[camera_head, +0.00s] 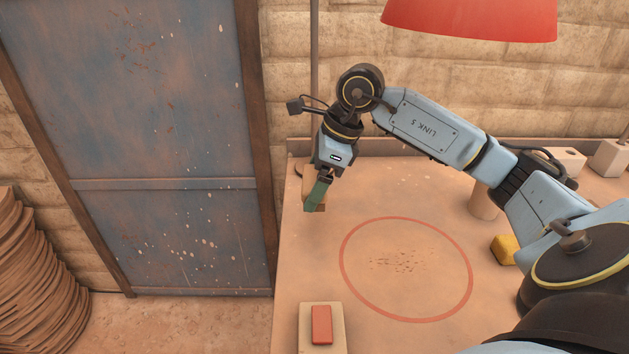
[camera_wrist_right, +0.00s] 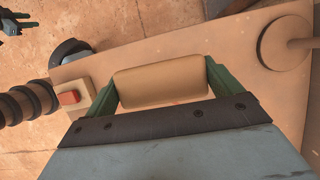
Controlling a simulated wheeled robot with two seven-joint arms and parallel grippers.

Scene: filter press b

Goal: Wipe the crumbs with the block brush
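The block brush (camera_wrist_right: 160,88) is a tan block between the green fingers of my right gripper (camera_head: 316,195), which touch it at both ends. In the head view the gripper points down over the far left corner of the table, and its finger partly hides the brush. I cannot tell whether the brush touches the tabletop. The crumbs (camera_head: 402,262) are small brown specks grouped inside a red ring (camera_head: 346,267) on the table, to the right of and nearer than the gripper. Part of a dark gripper, apparently my left, shows in the right wrist view (camera_wrist_right: 14,23); its opening is unclear.
The table (camera_head: 310,255) is clear between brush and ring. A red block (camera_head: 321,325) sits on a pale base at the near left edge. A yellow block (camera_head: 503,249) lies right of the ring. A red lampshade (camera_head: 470,18) hangs above; its post (camera_head: 314,75) stands at the back left.

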